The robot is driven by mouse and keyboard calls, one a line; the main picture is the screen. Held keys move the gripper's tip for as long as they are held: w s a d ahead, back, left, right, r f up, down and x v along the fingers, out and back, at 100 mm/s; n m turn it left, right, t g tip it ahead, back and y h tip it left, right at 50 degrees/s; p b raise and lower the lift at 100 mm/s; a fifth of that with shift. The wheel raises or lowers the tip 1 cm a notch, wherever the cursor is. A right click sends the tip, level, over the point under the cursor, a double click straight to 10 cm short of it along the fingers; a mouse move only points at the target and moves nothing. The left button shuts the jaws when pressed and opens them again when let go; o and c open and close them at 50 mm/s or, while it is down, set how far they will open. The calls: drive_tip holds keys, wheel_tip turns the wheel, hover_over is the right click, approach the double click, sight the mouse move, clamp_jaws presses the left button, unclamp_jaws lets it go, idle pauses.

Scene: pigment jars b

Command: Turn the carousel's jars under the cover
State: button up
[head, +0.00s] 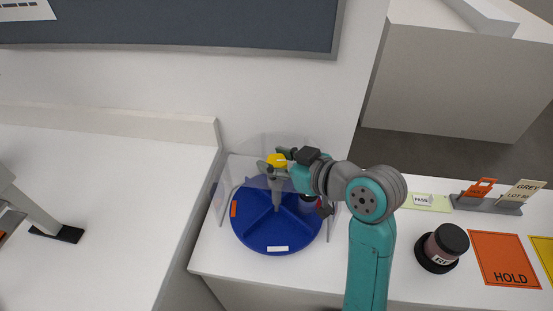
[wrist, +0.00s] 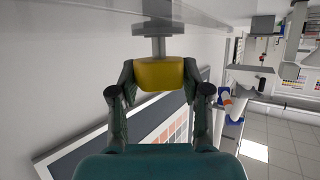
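The blue carousel (head: 262,240) stands on the white bench with a clear cover (head: 240,160) over it. Dividers split it into compartments. It has an orange mark at its left edge and a white label at its front. A dark jar (head: 307,204) shows partly at its right, behind my arm. A yellow knob (head: 277,160) tops the grey central post. In the wrist view the knob (wrist: 160,75) sits between my fingers, which appear to touch both its sides. My gripper (head: 284,163) is shut on the knob. Other jars under the cover are hidden or too small to tell.
A dark red jar with a black lid (head: 446,244) stands right of my arm. Beside it lie an orange HOLD mat (head: 505,261) and a yellow mat (head: 544,250). A green PASS mat (head: 437,205) and a tag rack (head: 487,204) are behind. A raised wall (head: 175,126) borders the left bench.

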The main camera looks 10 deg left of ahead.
clamp_jaws()
drive_tip(key=shift+n+g+y, duration=0.4)
drive_tip(key=shift+n+g, duration=0.3)
drive_tip(key=o, duration=0.8)
unclamp_jaws()
drive_tip(key=shift+d, duration=0.1)
drive_tip(key=v, duration=1.1)
drive_tip(key=shift+d+r, duration=0.15)
drive_tip(key=shift+d, duration=0.15)
drive_tip(key=shift+s, duration=0.15)
